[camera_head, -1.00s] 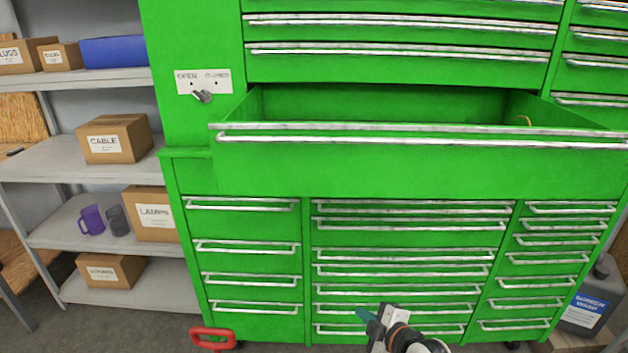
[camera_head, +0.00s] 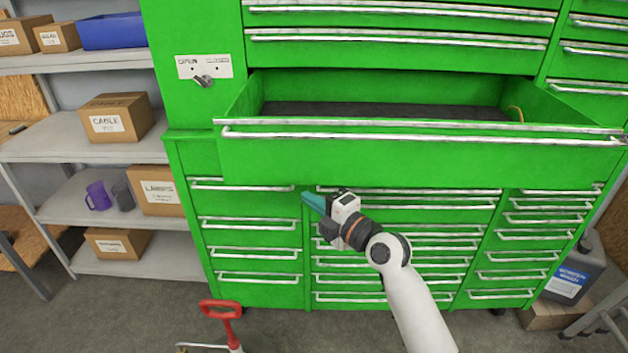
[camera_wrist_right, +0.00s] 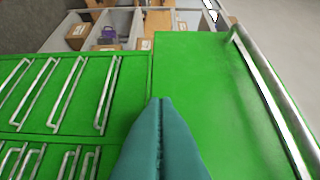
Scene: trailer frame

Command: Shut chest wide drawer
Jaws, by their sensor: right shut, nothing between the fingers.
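The wide drawer (camera_head: 400,158) of the green chest stands pulled out in the head view, with its long silver handle (camera_head: 420,135) along the top of its front. Its dark floor shows and looks mostly empty. My right gripper (camera_head: 308,198) is shut and empty, below the drawer's front and in front of the lower drawers. In the right wrist view, the teal fingers (camera_wrist_right: 162,130) are together, and the drawer front (camera_wrist_right: 215,95) and its handle (camera_wrist_right: 275,95) lie to the right. My left gripper is not in view.
Closed lower drawers (camera_head: 250,236) with protruding handles sit below. An OPEN/CLOSED switch plate (camera_head: 204,67) is on the chest's left. Shelves with boxes (camera_head: 115,117) stand left, a red-handled object (camera_head: 221,309) on the floor, and a dark jug (camera_head: 578,265) at right.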

